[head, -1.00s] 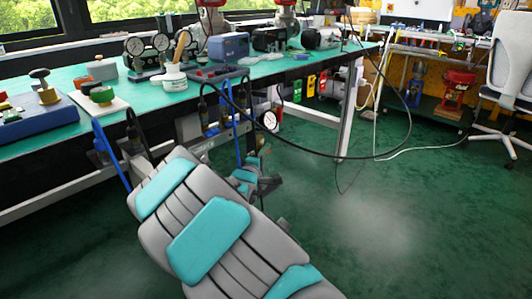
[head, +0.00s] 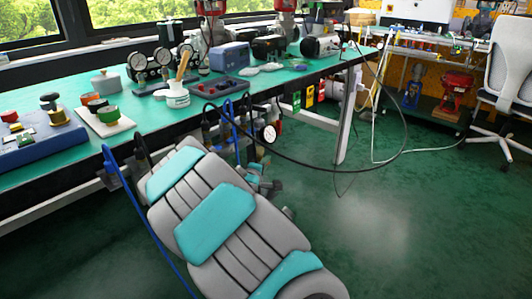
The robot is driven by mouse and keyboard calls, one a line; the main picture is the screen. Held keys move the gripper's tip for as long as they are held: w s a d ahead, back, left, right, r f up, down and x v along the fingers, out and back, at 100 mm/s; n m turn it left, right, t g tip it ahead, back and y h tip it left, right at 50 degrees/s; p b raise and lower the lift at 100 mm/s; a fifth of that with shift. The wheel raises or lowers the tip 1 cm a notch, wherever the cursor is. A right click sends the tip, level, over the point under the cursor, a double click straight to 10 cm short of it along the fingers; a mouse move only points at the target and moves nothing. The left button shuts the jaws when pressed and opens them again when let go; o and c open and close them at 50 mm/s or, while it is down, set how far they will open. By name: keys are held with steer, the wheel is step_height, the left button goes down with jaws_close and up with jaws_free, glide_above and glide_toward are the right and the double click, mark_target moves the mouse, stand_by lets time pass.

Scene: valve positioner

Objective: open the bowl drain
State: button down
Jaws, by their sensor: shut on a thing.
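A round white pressure gauge (head: 269,133) hangs below the front edge of the green bench. The bowl and drain under it are too small and too covered to make out. My arm, grey with teal pads, crosses the front of the view and covers much of the space below the bench. Part of my gripper (head: 262,183) shows past the arm, just below the gauge. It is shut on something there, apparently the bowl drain. Its fingertips and the contact are not clear.
The bench top (head: 60,160) carries gauges, a white pot (head: 176,95) with a brush, and a blue block (head: 40,138) with knobs. Blue and black hoses hang off the front edge; a black cable (head: 330,168) loops right. The green floor at right is clear up to the chair (head: 510,75).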

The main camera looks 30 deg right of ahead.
steer(key=r+g+y+p, duration=0.1)
steer(key=p, duration=0.2)
steer(key=shift+d+f+m+g+y+p, duration=0.15)
steer(key=shift+m+g+y+p, duration=0.3)
steer(key=shift+y+p, duration=0.4)
steer(key=shift+f+m+g+y, duration=0.25)
steer(key=shift+f+g+y, duration=0.15)
steer(key=shift+y, duration=0.25)
steer(key=shift+g+y, duration=0.25)
steer(key=shift+y, duration=0.35)
steer(key=shift+a, duration=0.2)
steer(key=c, duration=0.9)
jaws_free()
steer(key=shift+r, duration=0.1)
